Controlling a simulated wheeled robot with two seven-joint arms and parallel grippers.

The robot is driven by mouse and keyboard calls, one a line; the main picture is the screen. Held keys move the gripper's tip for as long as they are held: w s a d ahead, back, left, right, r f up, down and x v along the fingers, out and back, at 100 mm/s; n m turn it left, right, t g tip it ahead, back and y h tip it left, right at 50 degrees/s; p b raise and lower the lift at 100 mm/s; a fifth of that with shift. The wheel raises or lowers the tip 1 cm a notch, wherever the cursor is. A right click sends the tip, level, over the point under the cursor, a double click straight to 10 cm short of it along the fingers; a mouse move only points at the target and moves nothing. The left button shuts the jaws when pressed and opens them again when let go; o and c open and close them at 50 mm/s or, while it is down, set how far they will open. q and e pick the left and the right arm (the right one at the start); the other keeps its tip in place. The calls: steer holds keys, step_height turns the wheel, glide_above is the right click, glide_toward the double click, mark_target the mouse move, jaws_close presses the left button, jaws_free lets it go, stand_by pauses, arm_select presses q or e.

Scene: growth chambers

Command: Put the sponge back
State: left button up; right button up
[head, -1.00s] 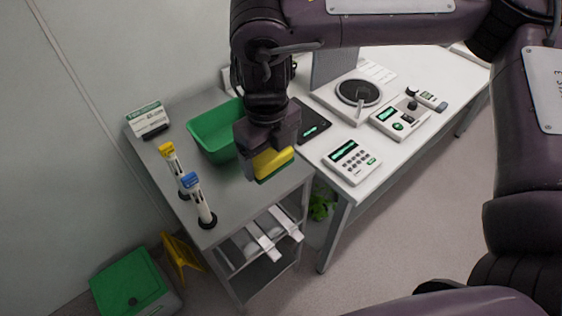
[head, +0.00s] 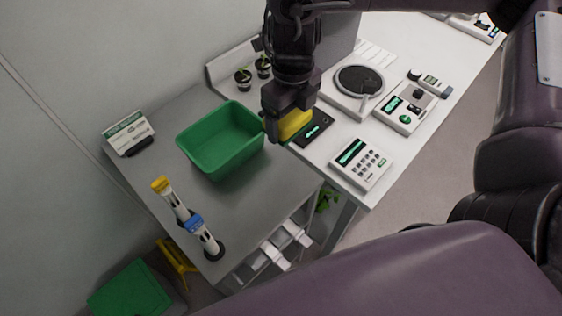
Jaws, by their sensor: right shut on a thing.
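A yellow sponge (head: 295,124) is held in my right gripper (head: 284,130), which is shut on it. The gripper points down, and the sponge shows to the right of its near finger. It appears beside the right rim of a green tub (head: 222,139), over the area where the grey cart top meets the white bench; its exact height is hard to tell. The inside of the green tub looks empty. My left gripper is not in view.
Two potted seedlings (head: 243,78) stand behind.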

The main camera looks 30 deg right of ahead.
step_height(320, 180, down, 8)
steer(key=s+r+b, duration=0.1)
steer(key=b, duration=0.2)
glide_above(289, 179)
step_height(289, 179, down, 8)
steer(key=shift+r, duration=0.2)
steer(key=shift+f, duration=0.55)
step_height(289, 179, down, 3)
steer(key=shift+f+b, duration=0.1)
steer(key=shift+b, duration=0.3)
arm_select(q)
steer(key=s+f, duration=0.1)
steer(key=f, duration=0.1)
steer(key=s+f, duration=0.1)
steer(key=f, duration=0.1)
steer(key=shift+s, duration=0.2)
arm_select(e)
steer(key=shift+d+f, duration=0.1)
steer(key=shift+f, duration=0.05)
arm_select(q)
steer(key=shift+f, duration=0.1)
arm_select(e)
steer(key=shift+f, duration=0.1)
